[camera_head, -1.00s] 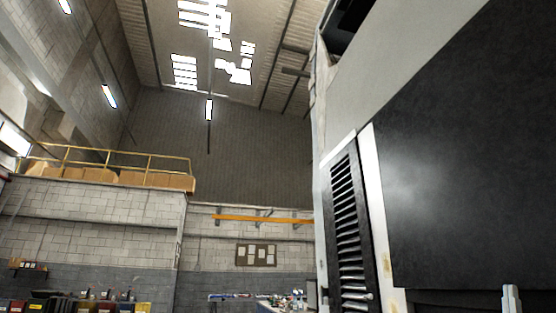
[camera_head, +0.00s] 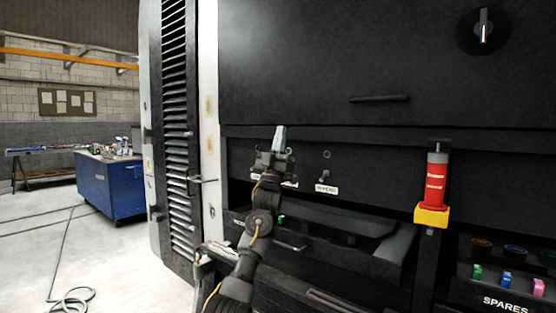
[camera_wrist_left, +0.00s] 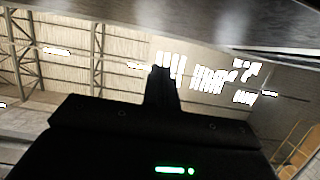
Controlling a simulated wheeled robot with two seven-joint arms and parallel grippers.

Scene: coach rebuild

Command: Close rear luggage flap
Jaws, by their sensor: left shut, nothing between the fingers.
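A large black panel (camera_head: 320,60) fills the upper right of the head view, with a bar handle (camera_head: 380,98) near its lower edge and a round turn-knob (camera_head: 483,30) at upper right. I take it for the rear luggage flap; I cannot tell how far it stands open. My left gripper (camera_head: 279,135) points upward just below the panel's lower edge, in front of the bay. It is shut and empty; I see no clear contact. In the left wrist view the gripper (camera_wrist_left: 163,85) is dark against the roof, with a panel edge (camera_wrist_left: 250,20) above right. My right gripper is out of view.
Below the panel, a red canister (camera_head: 436,180) sits in a yellow holder. A tray marked SPARES (camera_head: 505,300) is at lower right. A louvred black strip (camera_head: 180,120) runs up the left corner. A blue workbench (camera_head: 108,188) stands at left; a cable (camera_head: 65,270) lies on open floor.

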